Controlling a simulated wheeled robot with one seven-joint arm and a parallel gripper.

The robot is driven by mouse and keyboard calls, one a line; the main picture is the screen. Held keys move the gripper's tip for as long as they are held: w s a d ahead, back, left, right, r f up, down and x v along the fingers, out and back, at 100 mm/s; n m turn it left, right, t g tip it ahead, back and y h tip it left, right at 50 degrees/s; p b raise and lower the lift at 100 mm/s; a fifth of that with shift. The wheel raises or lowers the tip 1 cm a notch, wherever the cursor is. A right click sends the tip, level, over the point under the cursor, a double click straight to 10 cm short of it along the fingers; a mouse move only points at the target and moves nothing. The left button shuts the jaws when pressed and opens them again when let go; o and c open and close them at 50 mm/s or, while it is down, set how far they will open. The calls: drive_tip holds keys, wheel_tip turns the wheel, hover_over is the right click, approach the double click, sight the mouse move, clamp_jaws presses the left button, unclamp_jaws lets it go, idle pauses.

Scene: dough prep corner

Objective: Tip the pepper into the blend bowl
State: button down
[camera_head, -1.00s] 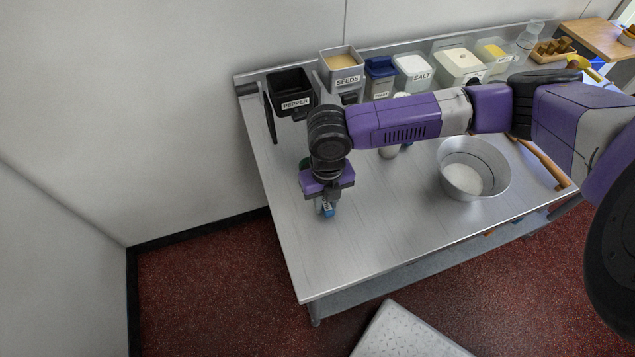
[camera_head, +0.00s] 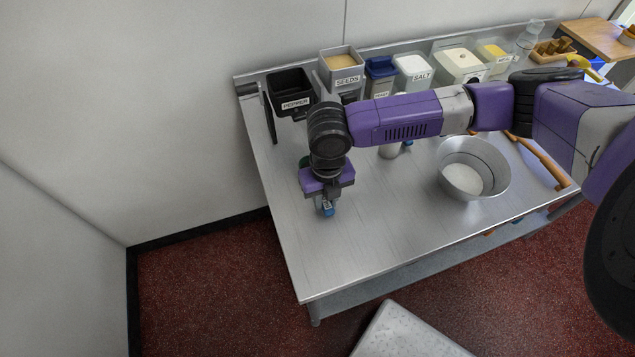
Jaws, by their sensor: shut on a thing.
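The blend bowl appears to be the round metal bowl (camera_head: 497,182) on the right half of the steel table, with white material in its bottom. A black bin labelled PEPPER (camera_head: 296,104) stands at the table's back left. My gripper (camera_head: 325,200) points down over the left part of the table, left of the bowl and in front of the bin. It is shut on a small blue and pale thing (camera_head: 328,210). Most of this thing is hidden by the gripper, so I cannot tell its full shape or contents, or whether it touches the table.
A grey SEEDS bin (camera_head: 342,72), a blue-lidded jar (camera_head: 380,72) and a SALT tub (camera_head: 412,76) line the back. A pale cylinder (camera_head: 388,152) stands below my forearm. A wooden rod (camera_head: 545,163) lies right of the bowl. The table's front left is clear.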

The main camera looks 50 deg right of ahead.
drive_tip(key=shift+r, duration=1.7)
